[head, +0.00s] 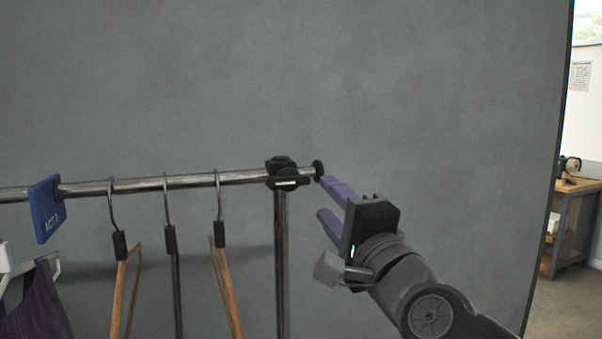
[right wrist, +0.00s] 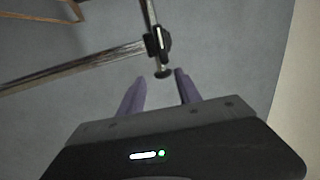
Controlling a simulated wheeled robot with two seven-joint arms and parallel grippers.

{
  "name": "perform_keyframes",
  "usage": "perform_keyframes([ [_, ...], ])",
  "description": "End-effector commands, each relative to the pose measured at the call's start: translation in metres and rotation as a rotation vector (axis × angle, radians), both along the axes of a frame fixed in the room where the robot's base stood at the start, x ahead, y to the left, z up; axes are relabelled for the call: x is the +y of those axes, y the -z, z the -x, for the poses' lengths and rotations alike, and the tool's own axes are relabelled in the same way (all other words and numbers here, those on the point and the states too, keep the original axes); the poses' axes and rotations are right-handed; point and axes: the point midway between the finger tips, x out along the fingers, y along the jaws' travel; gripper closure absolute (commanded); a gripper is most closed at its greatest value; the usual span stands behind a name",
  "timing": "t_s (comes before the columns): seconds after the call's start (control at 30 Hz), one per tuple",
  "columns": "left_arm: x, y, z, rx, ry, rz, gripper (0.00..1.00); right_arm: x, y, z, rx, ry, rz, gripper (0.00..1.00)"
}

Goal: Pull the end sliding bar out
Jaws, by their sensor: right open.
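The end sliding bar (head: 306,171) shows as a short metal stub with a black round end cap (head: 318,170), sticking out to the right of the black corner clamp (head: 281,172) on the clothes rail. My right gripper (head: 332,200) is just right of the cap, its two purple fingers open and pointing toward the rail end. In the right wrist view, the black end cap (right wrist: 162,72) lies at the mouth between the open fingers, nearer the right finger. I cannot tell whether a finger touches it. The gripper holds nothing. My left gripper is not in view.
Several hangers hang on the rail (head: 140,184) left of the upright post (head: 282,260), with a blue ACT 2 tag (head: 46,208) and a dark purple garment (head: 35,305). A grey panel (head: 420,80) stands behind. A workbench (head: 575,200) is far right. The space right of the cap is free except for my arm.

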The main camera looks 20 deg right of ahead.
Motion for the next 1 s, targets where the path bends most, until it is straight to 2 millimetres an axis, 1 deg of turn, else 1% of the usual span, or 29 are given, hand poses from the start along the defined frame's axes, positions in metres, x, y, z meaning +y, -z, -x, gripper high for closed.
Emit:
perform_keyframes([
  [0.2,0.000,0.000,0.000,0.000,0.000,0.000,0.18,0.000,0.000,-0.001,0.000,0.000,0.002,0.59],
  [0.37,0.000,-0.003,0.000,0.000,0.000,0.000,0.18,-0.001,-0.002,-0.012,0.003,-0.001,0.002,0.59],
  [0.47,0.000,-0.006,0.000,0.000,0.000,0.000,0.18,-0.001,-0.005,-0.024,0.003,-0.002,0.001,0.59],
  [0.57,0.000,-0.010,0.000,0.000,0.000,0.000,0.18,-0.001,-0.009,-0.042,0.004,-0.003,0.001,0.59],
  [0.8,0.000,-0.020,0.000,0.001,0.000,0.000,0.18,-0.004,-0.018,-0.088,0.003,-0.002,0.002,0.59],
  [0.9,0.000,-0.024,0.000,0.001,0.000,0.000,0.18,-0.005,-0.022,-0.103,0.002,-0.001,0.002,0.59],
  [1.0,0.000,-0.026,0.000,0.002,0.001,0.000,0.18,-0.006,-0.023,-0.112,0.001,0.000,0.002,0.59],
])
